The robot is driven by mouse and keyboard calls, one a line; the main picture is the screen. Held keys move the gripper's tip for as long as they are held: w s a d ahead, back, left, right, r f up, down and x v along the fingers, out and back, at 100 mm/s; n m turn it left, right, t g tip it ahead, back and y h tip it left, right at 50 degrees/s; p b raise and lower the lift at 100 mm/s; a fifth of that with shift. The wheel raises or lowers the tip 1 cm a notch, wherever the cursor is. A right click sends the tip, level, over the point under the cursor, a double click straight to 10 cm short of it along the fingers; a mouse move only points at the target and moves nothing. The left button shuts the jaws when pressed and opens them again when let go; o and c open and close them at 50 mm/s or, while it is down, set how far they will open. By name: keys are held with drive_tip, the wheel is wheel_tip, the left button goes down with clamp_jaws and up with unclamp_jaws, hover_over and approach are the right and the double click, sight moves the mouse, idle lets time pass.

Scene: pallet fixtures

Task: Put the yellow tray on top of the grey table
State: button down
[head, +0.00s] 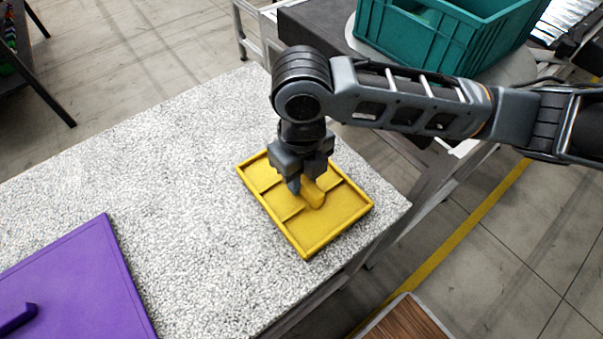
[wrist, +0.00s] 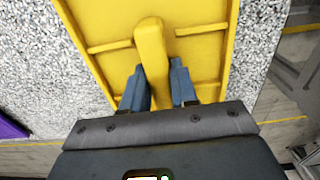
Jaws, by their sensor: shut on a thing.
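The yellow tray (head: 338,212) is a shallow rectangle with low walls, dividers and a raised handle in its middle. It is at the right end of the speckled grey table (head: 190,170); I cannot tell whether it rests on the top or hangs just above it. My gripper (head: 305,187) points down over the tray and is shut on its handle. In the wrist view, the tray (wrist: 200,65) fills the upper middle, with the handle between the two blue-grey fingers (wrist: 158,88). The fingers hide part of the handle.
A purple board with a handle (head: 80,280) lies at the table's left front. A teal crate (head: 430,40) stands on a dark surface behind my arm. A brown wooden surface (head: 405,322) is at the bottom. The table's middle is clear.

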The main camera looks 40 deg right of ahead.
drive_tip(key=c, duration=0.9)
unclamp_jaws()
drive_tip(key=shift+f, duration=0.1)
